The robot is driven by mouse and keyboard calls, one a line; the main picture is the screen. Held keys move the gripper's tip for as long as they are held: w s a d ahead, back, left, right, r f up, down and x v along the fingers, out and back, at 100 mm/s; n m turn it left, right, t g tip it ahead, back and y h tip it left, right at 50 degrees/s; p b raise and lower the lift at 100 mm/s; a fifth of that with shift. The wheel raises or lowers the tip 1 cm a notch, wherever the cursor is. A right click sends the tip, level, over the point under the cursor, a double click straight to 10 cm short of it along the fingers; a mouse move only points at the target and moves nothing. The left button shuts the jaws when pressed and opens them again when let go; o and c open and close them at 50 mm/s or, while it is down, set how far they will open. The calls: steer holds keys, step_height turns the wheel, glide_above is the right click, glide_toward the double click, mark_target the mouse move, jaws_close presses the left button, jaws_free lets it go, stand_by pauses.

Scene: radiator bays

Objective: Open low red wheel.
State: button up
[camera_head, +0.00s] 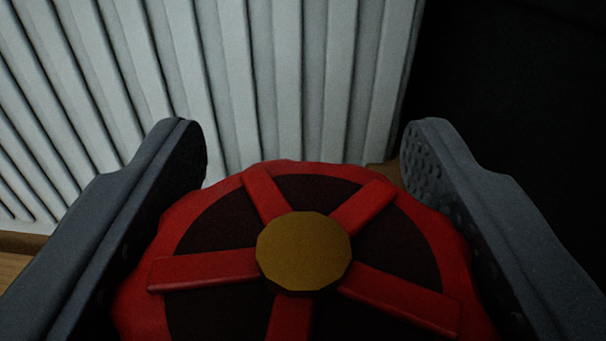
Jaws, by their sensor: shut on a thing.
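The red wheel (262,189) fills the lower middle of the head camera view. It has several red spokes, dark gaps between them and a round brass-coloured hub (304,249) at its centre. My gripper (302,160) has one grey finger on each side of the wheel, shut on its rim. The fingertips reach past the wheel's far edge. The near edge of the wheel is cut off by the bottom of the picture. The wheel's stem is hidden beneath it.
A pale ribbed radiator (230,80) stands behind the wheel, across the left and middle. A strip of wooden floor (14,262) shows at the lower left. The right side is dark, and I cannot tell what is there.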

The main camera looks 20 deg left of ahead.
steer(key=shift+n+g+y+b, duration=0.4)
steer(key=shift+n+y+b, duration=0.3)
steer(key=shift+b, duration=0.85)
steer(key=shift+r+y+b, duration=0.15)
steer(key=shift+y+b, duration=0.15)
steer(key=o, duration=1)
steer(key=shift+s, duration=0.15)
steer(key=p+v, duration=0.3)
steer(key=v, duration=1)
steer(key=shift+s+d, duration=0.15)
steer(key=shift+s, duration=0.05)
